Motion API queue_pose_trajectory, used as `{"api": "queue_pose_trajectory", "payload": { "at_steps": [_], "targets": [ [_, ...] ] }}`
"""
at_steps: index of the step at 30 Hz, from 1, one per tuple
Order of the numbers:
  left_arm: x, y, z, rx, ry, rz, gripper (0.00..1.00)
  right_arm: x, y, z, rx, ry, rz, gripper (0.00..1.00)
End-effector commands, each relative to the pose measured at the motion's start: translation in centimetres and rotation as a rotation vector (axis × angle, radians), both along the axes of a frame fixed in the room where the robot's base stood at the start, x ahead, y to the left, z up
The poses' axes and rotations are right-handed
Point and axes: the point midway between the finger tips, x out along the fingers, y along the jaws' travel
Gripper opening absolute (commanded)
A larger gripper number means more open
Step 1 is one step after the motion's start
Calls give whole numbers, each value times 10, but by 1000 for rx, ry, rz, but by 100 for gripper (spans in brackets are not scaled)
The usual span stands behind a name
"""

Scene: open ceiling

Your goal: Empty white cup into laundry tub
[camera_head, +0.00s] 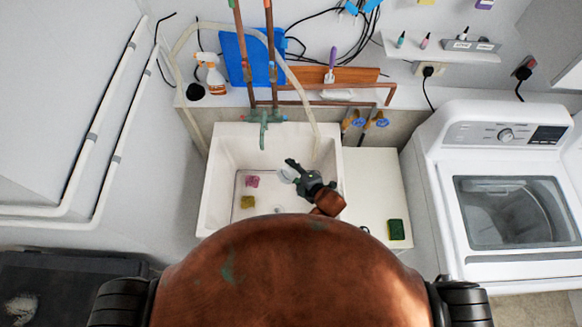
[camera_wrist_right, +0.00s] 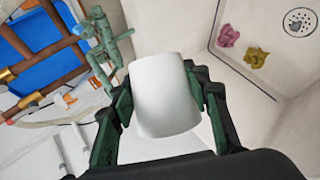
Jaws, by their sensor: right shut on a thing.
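The white cup (camera_head: 287,176) is over the white laundry tub (camera_head: 222,168) in the head view. My right gripper (camera_head: 298,178) is shut on it, above the right part of the basin. In the right wrist view the cup (camera_wrist_right: 165,95) sits between the two green fingers of the gripper (camera_wrist_right: 163,105), which press its sides. It looks tilted there. Its inside is hidden, so I cannot tell whether it holds anything. No liquid or falling thing shows. My left gripper is not in view.
A green tap (camera_head: 264,118) stands at the tub's back edge, with pipes and a hose behind. A green sponge (camera_head: 396,229) lies right of the tub, before the washing machine (camera_head: 505,190).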

Motion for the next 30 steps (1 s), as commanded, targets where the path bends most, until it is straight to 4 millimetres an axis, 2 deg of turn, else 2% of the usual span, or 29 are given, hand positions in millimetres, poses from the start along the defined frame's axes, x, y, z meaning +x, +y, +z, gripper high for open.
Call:
{"api": "queue_pose_trajectory", "payload": {
  "at_steps": [1,7,10,15,19,30],
  "targets": [
    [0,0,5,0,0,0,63,2,-2,2,25,36,0,18],
    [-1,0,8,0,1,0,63,4,-3,-3,135,185,2,18],
    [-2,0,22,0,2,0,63,4,-4,-2,197,277,1,18],
    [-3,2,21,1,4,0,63,3,-3,-7,301,420,1,18],
    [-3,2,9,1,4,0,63,2,-2,-13,378,522,0,18],
    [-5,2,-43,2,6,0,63,-7,5,-15,578,794,0,18]
  ]
}}
